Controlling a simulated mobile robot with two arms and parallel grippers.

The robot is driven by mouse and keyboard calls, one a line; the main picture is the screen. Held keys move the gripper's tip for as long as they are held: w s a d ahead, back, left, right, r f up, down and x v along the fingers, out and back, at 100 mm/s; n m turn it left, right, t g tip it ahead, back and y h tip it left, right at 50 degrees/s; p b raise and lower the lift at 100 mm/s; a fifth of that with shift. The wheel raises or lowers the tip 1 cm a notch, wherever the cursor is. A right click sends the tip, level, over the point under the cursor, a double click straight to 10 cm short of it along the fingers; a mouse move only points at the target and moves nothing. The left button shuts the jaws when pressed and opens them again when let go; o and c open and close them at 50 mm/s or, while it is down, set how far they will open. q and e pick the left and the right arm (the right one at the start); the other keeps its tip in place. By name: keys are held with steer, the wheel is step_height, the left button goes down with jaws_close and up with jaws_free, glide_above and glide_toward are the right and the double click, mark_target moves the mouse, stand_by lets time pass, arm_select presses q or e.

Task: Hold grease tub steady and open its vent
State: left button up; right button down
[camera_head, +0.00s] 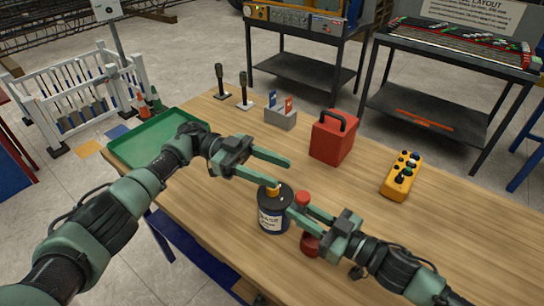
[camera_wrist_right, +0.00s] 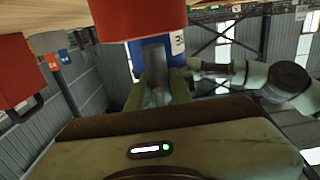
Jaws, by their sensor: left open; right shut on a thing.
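A dark blue tub (camera_head: 272,216) with a white label and a yellow cap (camera_head: 272,190) stands upright on the wooden table. My left gripper (camera_head: 285,172) is open, its fingers above and behind the cap. My right gripper (camera_head: 291,217) is beside the tub, its tips overlapping the tub's right edge. A red-ended piece (camera_head: 310,244) stands between the tub and my right palm. In the right wrist view, upside down, its red base (camera_wrist_right: 140,18) and grey neck (camera_wrist_right: 155,60) show; my right gripper appears shut on the neck, with the blue tub (camera_wrist_right: 177,45) behind.
A red box (camera_head: 333,138) with a handle and a yellow control pendant (camera_head: 401,175) stand to the right. A grey holder (camera_head: 280,119) and two dark upright tools are at the back. A green tray (camera_head: 150,143) lies under my left arm. The table's right is mostly clear.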

arm_select(q)
steer(key=shift+r, duration=2.1)
arm_select(e)
steer(key=c, duration=1.2)
jaws_free()
steer(key=shift+d, duration=0.15)
